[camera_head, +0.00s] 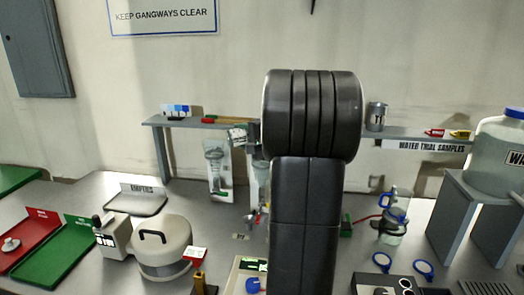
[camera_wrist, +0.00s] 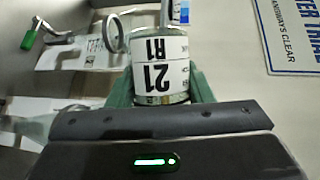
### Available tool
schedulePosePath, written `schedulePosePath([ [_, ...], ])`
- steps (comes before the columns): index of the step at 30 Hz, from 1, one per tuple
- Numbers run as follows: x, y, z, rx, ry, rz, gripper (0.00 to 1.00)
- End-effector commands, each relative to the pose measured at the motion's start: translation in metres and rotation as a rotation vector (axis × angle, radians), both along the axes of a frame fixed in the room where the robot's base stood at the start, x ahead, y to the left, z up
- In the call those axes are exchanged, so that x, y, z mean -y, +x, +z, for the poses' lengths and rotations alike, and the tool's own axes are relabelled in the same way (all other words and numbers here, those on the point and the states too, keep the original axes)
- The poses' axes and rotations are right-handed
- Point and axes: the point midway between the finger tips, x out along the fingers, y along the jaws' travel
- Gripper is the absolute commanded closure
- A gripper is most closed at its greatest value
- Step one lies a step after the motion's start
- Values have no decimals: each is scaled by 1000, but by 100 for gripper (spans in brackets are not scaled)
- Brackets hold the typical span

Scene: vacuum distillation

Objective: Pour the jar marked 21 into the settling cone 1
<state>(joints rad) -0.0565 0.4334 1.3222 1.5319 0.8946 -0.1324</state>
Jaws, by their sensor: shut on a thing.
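The jar marked 21 (camera_wrist: 160,72) is between the green fingers of my gripper (camera_wrist: 162,88) in the wrist view. Its white label reads 21 and R1, upside down in the picture. My gripper is shut on it. A clear cone-shaped vessel (camera_head: 215,160) stands before a white panel left of my arm in the head view. A second clear vessel (camera_head: 261,175) beside it is partly hidden by my arm. I cannot read which is settling cone 1. A metal ring and green-handled tap (camera_wrist: 30,33) show beyond the jar in the wrist view.
A shelf (camera_head: 160,122) runs along the wall behind the vessels. A lidded pot (camera_head: 163,248) and an empties tray (camera_head: 135,204) stand left; a blue-handled jug (camera_head: 391,225) and a large water container (camera_head: 497,155) stand right. My arm blocks the middle.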

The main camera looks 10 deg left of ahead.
Motion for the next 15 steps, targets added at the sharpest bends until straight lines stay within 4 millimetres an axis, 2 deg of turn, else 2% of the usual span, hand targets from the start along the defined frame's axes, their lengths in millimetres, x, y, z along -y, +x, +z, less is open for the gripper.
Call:
schedulePosePath([
  [15,1,1,3,-25,39,0,82],
])
